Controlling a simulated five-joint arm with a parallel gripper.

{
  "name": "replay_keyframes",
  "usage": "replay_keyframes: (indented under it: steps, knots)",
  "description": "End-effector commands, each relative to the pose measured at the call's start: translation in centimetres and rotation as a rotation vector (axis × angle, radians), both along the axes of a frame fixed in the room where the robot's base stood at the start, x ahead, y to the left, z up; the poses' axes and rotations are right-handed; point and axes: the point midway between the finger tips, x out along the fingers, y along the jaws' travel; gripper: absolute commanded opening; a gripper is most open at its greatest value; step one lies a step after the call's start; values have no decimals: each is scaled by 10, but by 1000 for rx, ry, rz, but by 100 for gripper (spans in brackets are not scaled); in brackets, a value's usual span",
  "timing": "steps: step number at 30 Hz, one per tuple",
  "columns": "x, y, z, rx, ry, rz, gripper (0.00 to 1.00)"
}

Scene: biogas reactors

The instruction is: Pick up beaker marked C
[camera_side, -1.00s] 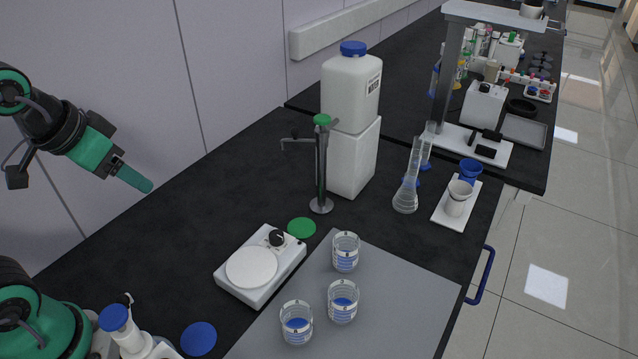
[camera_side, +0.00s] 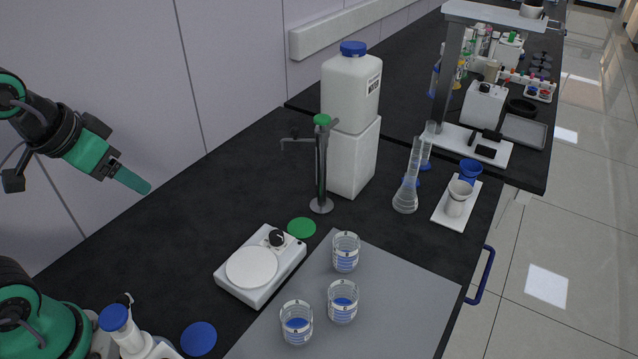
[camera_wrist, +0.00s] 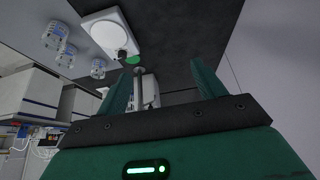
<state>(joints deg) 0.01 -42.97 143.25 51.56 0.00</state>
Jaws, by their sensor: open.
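Three glass beakers with blue liquid stand upright on the grey mat. One is at the back (camera_side: 345,252), one at the front right (camera_side: 342,302) and one at the front left (camera_side: 297,323). Their letter marks are too small to read, so I cannot tell which is C. The wrist view shows the three beakers at upper left, one of them at its left edge (camera_wrist: 54,36). My gripper (camera_side: 132,181) is in the air at the left of the side view, well away from the beakers. In the wrist view its fingers (camera_wrist: 163,85) are apart with nothing between them.
The white stirrer (camera_side: 260,266) stands left of the beakers. A stand with a green top (camera_side: 321,165), a white jug (camera_side: 351,90) and a flask (camera_side: 406,190) are behind. The grey mat (camera_side: 410,300) is bare to the right. A blue-capped bottle (camera_side: 116,318) is at front left.

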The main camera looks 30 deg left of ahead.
Motion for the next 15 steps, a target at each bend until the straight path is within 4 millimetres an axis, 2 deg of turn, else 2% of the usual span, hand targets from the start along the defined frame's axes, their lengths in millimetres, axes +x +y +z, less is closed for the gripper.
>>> replay_keyframes:
  steps: [8, 15]
  knots:
    - [9, -7, 2, -8, 19, -13, 69]
    - [36, -29, 6, -24, 74, -53, 69]
